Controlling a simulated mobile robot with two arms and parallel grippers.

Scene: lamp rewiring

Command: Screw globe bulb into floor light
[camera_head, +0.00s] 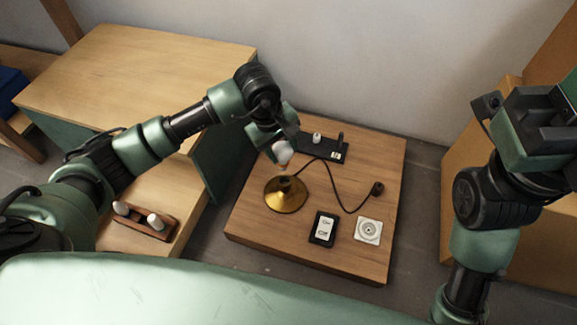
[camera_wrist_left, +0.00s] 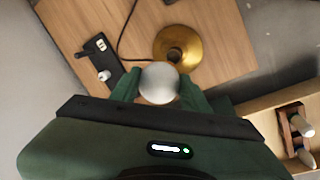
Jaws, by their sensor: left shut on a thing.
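The white globe bulb (camera_head: 282,153) is held in my left gripper (camera_head: 278,144). In the left wrist view, the bulb (camera_wrist_left: 159,82) sits between the two green fingers of the gripper (camera_wrist_left: 160,90). The brass floor light (camera_head: 286,195) stands on the wooden platform with its dark socket (camera_head: 286,183) facing up. The bulb is above and slightly behind the socket, apart from it. The light also shows ahead of the bulb in the left wrist view (camera_wrist_left: 190,42). My right gripper (camera_head: 530,125) is raised at the right, away from the platform; its fingers cannot be made out clearly.
A black holder (camera_head: 325,148) with a small white piece stands behind the light. A dark cord runs from the light to a plug (camera_head: 377,188). A switch box (camera_head: 323,229) and white wall socket (camera_head: 368,230) lie in front. A brown rack (camera_head: 147,221) holds two bulbs at left.

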